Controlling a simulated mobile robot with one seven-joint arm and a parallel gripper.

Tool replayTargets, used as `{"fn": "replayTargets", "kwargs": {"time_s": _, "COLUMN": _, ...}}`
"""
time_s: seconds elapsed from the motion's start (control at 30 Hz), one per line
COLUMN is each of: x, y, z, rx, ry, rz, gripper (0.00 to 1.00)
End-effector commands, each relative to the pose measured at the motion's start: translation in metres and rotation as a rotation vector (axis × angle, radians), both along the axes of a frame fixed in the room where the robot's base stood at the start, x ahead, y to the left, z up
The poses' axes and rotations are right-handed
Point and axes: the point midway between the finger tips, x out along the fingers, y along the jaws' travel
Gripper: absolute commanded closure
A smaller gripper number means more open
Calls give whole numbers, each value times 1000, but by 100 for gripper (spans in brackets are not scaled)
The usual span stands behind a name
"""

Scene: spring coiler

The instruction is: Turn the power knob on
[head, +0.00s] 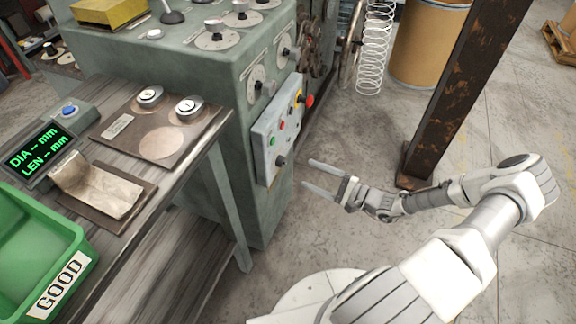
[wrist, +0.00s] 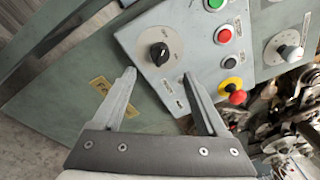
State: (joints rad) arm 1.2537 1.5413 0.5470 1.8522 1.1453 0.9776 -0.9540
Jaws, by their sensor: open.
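The power knob is a black rotary knob with a pale pointer mark. In the wrist view the knob (wrist: 158,53) is just beyond and between my fingertips. My gripper (head: 309,175) is open and empty, to the right of the panel in the head view, with a visible gap to the knob. It also shows in the wrist view (wrist: 159,73). The small label by the knob is unreadable.
The panel also bears a green button (wrist: 214,4), a red button (wrist: 223,35) and a red emergency button on yellow (wrist: 237,97). A rusty post (head: 465,85) stands at right. The bench (head: 215,140) is left.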

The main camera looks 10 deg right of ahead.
Motion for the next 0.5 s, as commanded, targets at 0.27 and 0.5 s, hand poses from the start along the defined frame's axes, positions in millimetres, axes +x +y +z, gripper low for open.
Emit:
{"fn": "replayTargets", "kwargs": {"time_s": 0.27, "x": 39, "y": 43, "z": -2, "rx": 2, "ry": 1, "rz": 3, "gripper": 24}}
{"fn": "replayTargets", "kwargs": {"time_s": 0.5, "x": 57, "y": 62, "z": -1, "rx": -1, "ry": 1, "rz": 2, "gripper": 24}}
